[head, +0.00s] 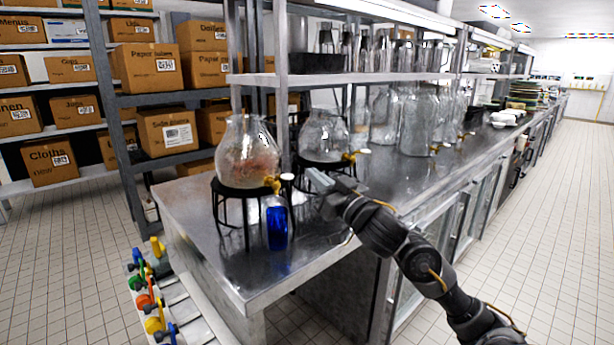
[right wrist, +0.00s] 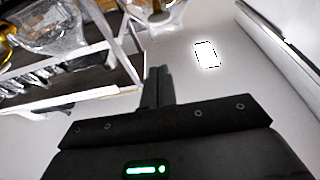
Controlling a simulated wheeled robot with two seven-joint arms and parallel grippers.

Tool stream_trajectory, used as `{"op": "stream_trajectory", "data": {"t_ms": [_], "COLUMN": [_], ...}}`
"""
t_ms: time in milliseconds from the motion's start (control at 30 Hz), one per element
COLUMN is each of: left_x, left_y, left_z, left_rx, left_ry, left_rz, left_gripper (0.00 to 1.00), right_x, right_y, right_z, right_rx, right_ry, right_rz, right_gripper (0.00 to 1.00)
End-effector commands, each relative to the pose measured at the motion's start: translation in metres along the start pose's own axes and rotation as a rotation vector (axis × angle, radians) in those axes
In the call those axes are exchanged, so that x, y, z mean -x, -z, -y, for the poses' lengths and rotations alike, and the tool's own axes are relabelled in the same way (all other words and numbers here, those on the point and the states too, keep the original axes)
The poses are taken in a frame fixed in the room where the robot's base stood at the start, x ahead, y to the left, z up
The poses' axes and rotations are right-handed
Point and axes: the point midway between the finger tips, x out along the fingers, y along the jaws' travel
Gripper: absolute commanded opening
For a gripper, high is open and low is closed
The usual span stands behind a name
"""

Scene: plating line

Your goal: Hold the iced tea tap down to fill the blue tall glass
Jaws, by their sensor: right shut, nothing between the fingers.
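A round glass dispenser (head: 247,155) with reddish contents stands on a black wire stand at the near left of the steel counter. Its brass tap (head: 272,183) has a pale knob (head: 287,178) and faces right. The blue tall glass (head: 277,228) stands upright on the counter, below the tap. No label is readable, so I cannot tell which drink is inside. My right gripper (head: 318,182) is just right of the knob, apparently a little apart from it. In the right wrist view its fingers (right wrist: 160,72) are together and empty. My left gripper is out of view.
A second dispenser (head: 323,135) on a stand is behind, with its own tap (head: 350,156). Large glass jars (head: 420,120) line the counter beyond. A shelf (head: 370,77) with posts runs above. Colored-handled items (head: 153,300) are at the lower left.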

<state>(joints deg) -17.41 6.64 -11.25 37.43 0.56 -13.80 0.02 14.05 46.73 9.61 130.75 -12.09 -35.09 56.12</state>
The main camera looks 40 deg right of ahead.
Motion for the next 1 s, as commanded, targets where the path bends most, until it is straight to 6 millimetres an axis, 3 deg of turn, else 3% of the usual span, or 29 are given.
{"op": "stream_trajectory", "data": {"t_ms": [100,333,1000], "left_x": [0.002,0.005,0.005], "left_y": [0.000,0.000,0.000], "left_z": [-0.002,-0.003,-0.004], "left_rx": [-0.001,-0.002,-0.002], "left_ry": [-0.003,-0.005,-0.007], "left_rz": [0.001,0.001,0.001], "left_gripper": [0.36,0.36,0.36], "right_x": [0.019,0.037,0.041], "right_y": [0.013,0.027,0.029], "right_z": [0.000,0.001,0.000], "right_rx": [0.005,0.000,-0.001], "right_ry": [0.001,0.002,0.000], "right_rz": [0.002,0.001,0.001], "right_gripper": [0.00,0.00,0.00]}}
